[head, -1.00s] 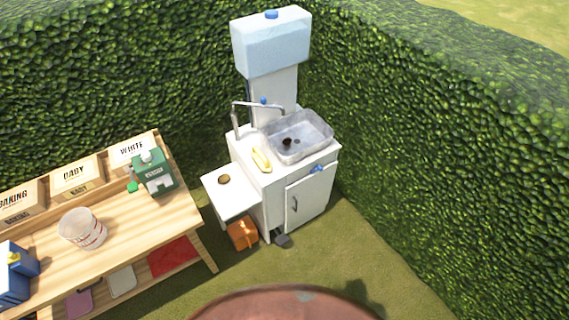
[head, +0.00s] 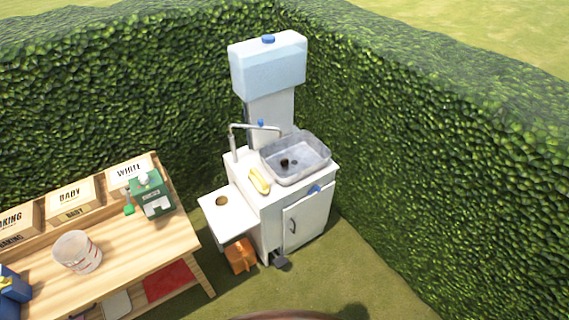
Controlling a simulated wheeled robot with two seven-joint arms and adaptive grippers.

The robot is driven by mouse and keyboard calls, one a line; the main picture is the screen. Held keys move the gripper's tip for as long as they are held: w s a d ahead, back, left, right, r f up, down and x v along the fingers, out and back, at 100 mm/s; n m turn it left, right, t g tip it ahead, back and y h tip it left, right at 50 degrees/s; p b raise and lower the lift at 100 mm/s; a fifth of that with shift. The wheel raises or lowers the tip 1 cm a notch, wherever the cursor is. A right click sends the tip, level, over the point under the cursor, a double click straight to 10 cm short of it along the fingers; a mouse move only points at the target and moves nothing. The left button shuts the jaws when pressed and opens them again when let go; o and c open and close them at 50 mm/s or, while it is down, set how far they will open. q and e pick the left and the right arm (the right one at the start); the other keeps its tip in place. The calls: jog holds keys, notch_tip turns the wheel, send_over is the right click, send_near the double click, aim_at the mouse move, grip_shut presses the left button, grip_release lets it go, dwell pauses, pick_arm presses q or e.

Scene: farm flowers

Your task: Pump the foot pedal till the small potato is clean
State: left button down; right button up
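A white wash station (head: 292,210) stands in the hedge corner, with a clear basin (head: 315,165) on top. A small dark brown lump (head: 284,163) lies in the basin, beside another dark spot; it may be the small potato, but it is too small to be sure. A bent metal tap (head: 255,127) reaches over the basin's left side. A dark grey foot pedal (head: 281,262) sticks out at the foot of the cabinet. Neither of my grippers is in view.
A yellow brush-like object (head: 259,181) lies left of the basin. A side shelf (head: 233,224) has a round brown spot; an orange object (head: 240,256) sits below. A wooden bench (head: 140,235) stands left. Grass before the station is clear; hedges (head: 430,180) enclose it.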

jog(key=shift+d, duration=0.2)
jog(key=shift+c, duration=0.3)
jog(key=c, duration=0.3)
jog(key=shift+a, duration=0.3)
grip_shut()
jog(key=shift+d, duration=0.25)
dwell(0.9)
